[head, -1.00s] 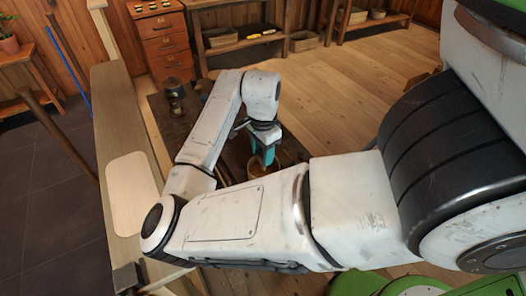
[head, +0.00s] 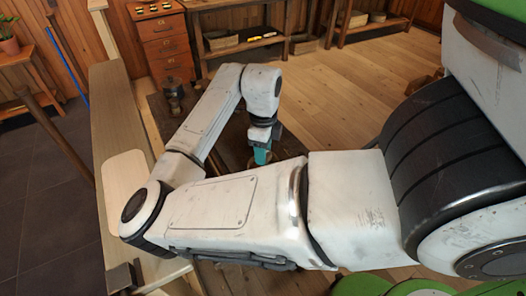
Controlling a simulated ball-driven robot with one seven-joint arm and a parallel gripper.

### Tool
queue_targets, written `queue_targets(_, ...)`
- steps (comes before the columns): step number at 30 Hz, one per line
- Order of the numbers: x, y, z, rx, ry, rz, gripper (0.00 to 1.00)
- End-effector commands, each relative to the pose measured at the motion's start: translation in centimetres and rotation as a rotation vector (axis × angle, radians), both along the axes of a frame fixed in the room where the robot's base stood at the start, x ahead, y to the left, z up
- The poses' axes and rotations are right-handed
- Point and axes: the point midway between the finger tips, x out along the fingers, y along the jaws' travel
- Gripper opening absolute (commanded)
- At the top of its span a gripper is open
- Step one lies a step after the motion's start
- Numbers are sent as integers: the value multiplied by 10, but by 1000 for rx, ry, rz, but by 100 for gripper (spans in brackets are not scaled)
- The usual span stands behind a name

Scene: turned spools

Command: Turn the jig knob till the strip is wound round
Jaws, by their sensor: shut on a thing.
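My gripper (head: 262,154), with teal fingers, points down over the dark workbench (head: 234,143) in the middle of the head view. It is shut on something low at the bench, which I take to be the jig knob. My own arm link hides most of that spot, so the knob's outline and the grip on it do not show clearly. The strip and the rest of the jig cannot be made out.
A dark metal pot (head: 173,88) stands at the workbench's far end. A long pale wooden bench (head: 112,100) runs along the left. A drawer cabinet (head: 165,45) and low shelves (head: 240,42) stand behind. The wooden floor (head: 350,90) at right is mostly clear.

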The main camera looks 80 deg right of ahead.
Motion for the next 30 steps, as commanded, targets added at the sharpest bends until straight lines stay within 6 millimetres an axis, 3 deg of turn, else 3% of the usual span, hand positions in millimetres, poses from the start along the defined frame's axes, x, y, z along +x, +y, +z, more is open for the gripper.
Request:
queue_targets(18, 0, -2, -1, -2, -4, -533, 13)
queue_targets(30, 0, -2, 0, -2, -4, -690, 13)
